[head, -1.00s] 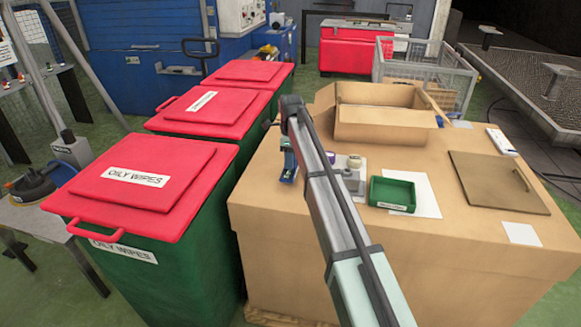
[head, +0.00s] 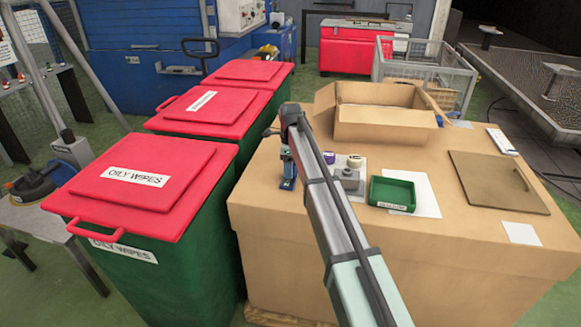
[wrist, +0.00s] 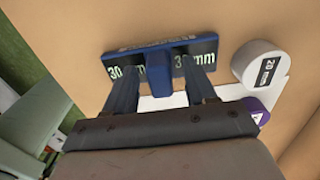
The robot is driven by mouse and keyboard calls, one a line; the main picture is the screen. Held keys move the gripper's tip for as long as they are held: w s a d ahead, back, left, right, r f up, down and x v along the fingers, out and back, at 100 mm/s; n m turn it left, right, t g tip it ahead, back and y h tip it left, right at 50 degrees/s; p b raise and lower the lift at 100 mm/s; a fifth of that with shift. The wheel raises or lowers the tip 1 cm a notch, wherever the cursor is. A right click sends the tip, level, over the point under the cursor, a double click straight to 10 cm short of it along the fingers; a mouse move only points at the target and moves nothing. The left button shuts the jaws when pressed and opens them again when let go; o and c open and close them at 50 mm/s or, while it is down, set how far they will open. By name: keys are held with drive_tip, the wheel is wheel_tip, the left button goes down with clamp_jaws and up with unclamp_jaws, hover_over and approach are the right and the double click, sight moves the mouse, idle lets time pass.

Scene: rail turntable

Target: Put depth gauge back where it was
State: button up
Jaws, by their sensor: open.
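The depth gauge, a blue piece (head: 288,184) with dark faces, is at the left part of the cardboard-coloured top. In the wrist view its bar (wrist: 128,59) carries "30 mm" markings, with a blue block at its middle. My gripper (wrist: 160,88) is open, with one finger on each side of the blue block and gaps visible beside it. In the head view my gripper (head: 286,152) is just above the gauge, partly hidden by my arm. Whether the fingers touch the gauge cannot be told.
A round white "20 mm" piece (wrist: 262,65) and a purple piece (wrist: 257,111) are close on the right. A green tray (head: 391,205) lies right of my arm, near an open carton (head: 380,130) and a brown board (head: 497,190). Red-lidded bins (head: 135,180) stand left.

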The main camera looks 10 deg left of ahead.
wheel_tip(320, 180, up, 12)
drive_tip(key=shift+r, duration=0.15)
idle(0.7)
